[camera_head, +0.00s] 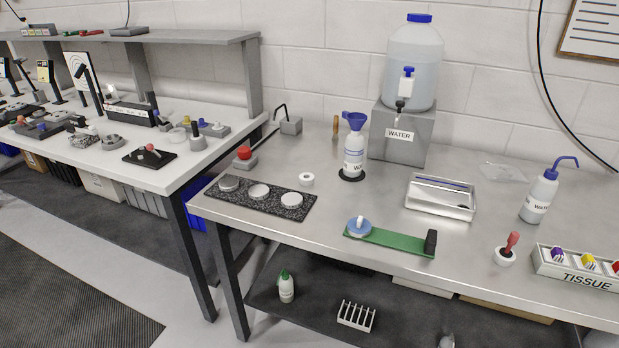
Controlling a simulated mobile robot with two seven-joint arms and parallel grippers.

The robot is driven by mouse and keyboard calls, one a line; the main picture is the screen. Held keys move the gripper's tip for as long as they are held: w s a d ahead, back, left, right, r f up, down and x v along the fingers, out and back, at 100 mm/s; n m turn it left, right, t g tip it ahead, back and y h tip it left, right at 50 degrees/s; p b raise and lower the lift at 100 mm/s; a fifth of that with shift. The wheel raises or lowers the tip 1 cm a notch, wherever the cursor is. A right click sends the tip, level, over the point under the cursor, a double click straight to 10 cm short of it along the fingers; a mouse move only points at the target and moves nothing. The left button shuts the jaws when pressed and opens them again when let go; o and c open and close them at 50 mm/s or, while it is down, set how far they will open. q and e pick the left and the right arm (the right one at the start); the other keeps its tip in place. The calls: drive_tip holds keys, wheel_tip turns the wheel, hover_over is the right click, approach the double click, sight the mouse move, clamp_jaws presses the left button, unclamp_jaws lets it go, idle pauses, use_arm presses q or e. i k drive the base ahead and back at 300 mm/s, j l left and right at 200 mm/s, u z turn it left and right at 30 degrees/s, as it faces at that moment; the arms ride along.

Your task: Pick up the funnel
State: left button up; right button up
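The bottle stands on a small black round base on the steel bench, just left of the water dispenser. The funnel's wide rim faces up and nothing stands in front of it. Neither of my grippers shows in the head view.
The water dispenser (412,65) stands on a grey block (402,135) right of the funnel. A metal tray (441,197), a green board (390,241) and a black speckled slab (260,197) lie nearer.

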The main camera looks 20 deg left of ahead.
sight(353, 124)
drive_tip(key=i+j, duration=0.15)
drive_tip(key=j, duration=0.2)
drive_tip(key=i+j, duration=0.15)
drive_tip(key=j, duration=0.2)
drive_tip(key=i+j, duration=0.15)
drive_tip(key=j, duration=0.2)
